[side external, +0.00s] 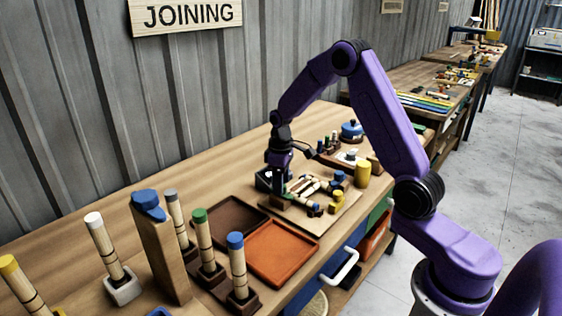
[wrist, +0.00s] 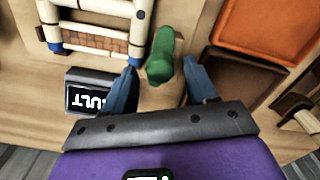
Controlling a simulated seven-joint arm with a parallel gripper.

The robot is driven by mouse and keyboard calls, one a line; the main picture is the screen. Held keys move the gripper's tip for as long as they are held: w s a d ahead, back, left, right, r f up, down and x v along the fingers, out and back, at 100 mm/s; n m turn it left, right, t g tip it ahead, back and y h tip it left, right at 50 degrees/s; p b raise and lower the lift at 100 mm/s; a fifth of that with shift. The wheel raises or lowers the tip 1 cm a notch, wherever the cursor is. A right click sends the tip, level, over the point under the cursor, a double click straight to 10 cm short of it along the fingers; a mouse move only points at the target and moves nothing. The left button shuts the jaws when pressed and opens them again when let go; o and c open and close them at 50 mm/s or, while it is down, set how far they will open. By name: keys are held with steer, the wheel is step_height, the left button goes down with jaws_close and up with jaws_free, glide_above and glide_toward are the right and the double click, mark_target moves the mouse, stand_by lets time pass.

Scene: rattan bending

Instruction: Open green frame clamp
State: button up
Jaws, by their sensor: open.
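The green clamp (wrist: 162,55) shows in the wrist view as a rounded green bar at top centre, with its near end wide and rounded. My gripper (wrist: 160,67) is open, with one blue finger on each side of that near end. I see gaps on both sides, wider on the right.
A black display box (wrist: 95,92) stands close by my left finger. An orange tray (side external: 283,252) and a brown tray (side external: 232,224) lie beside the board. Rattan posts with coloured caps (side external: 237,241) stand nearer the camera. A yellow cylinder (side external: 363,174) stands at the board's far side.

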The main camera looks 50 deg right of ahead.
step_height(320, 180, up, 17)
stand_by(0.4)
stand_by(0.4)
steer(key=s+a+f+n, duration=0.2)
steer(key=s+a+n, duration=0.2)
steer(key=s+a, duration=1.1)
steer(key=s+f+n, duration=0.2)
steer(key=s, duration=0.8)
steer(key=s+f+n, duration=0.2)
steer(key=s, duration=0.7)
steer(key=shift+s+d, duration=0.2)
steer(key=shift+s, duration=0.15)
